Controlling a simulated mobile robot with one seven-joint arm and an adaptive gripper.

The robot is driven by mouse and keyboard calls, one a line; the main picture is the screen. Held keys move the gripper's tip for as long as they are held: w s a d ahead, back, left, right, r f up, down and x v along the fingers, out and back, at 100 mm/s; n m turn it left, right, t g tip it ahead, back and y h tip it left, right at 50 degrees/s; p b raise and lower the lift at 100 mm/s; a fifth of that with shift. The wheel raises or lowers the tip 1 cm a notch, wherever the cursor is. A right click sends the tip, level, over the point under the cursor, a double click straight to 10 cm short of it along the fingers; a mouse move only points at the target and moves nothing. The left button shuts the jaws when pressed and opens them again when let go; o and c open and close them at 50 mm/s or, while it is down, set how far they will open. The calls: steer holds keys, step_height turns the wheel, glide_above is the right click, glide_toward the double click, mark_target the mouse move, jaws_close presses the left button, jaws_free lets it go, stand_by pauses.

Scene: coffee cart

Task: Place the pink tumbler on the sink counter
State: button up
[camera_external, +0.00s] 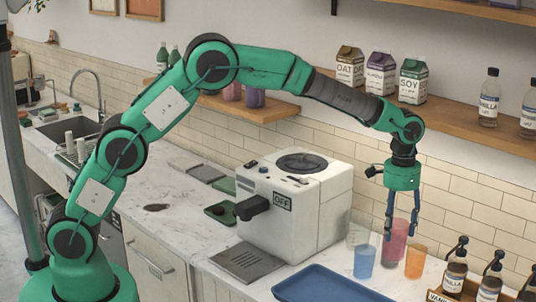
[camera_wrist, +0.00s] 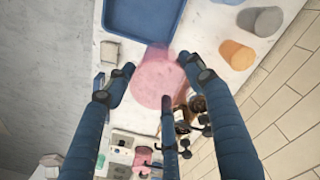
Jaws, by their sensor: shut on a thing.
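The pink tumbler (camera_external: 399,243) is upright on the right side of the counter in the external view, between a blue and an orange tumbler. My gripper (camera_external: 389,232) points down and is shut on it, with its fingers at the tumbler's sides. In the wrist view, the see-through pink tumbler (camera_wrist: 156,84) shows between the fingers of my gripper (camera_wrist: 160,85). I cannot tell whether its base touches the counter. The sink counter (camera_external: 40,146) is at the far left, with the sink (camera_external: 68,129) and tap at its back.
A blue tumbler (camera_external: 364,262), an orange tumbler (camera_external: 415,262) and a clear tumbler (camera_external: 358,236) stand close by. A blue tray (camera_external: 325,285) lies in front; syrup bottles (camera_external: 456,274) are at right. The white coffee machine (camera_external: 290,205) stands between my gripper and the sink. Shelves hang above.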

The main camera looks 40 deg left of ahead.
steer(key=w+a+r+p, duration=0.2)
steer(key=w+a+r, duration=0.1)
steer(key=a+r, duration=0.95)
steer(key=a+r+n+b, duration=0.2)
steer(key=a, duration=1.1)
steer(key=a+r+n+b, duration=0.1)
steer(key=a+r, duration=0.2)
steer(key=a, duration=0.9)
steer(key=a+f+n+p, duration=0.1)
steer(key=a+f+n, duration=0.25)
steer(key=a, duration=0.95)
steer(key=a+f+n+p, duration=0.25)
steer(key=a+f, duration=0.25)
steer(key=a, duration=0.7)
steer(key=a+f+n+p, duration=0.1)
steer(key=a+f+n, duration=0.3)
steer(key=a, duration=0.9)
steer(key=s+a+f+n+p, duration=0.1)
steer(key=s+a+f+n, duration=0.1)
steer(key=s+a+f, duration=0.3)
steer(key=s+a+f+n+p, duration=0.1)
steer(key=s+a+f+n, duration=0.2)
steer(key=a+f, duration=0.5)
steer(key=s+a+f+n+p, duration=0.1)
steer(key=s+a+f+n, duration=0.2)
steer(key=a, duration=0.9)
steer(key=s+f, duration=0.3)
steer(key=f, duration=0.1)
steer(key=shift+s+p, duration=0.3)
steer(key=shift+p, duration=0.1)
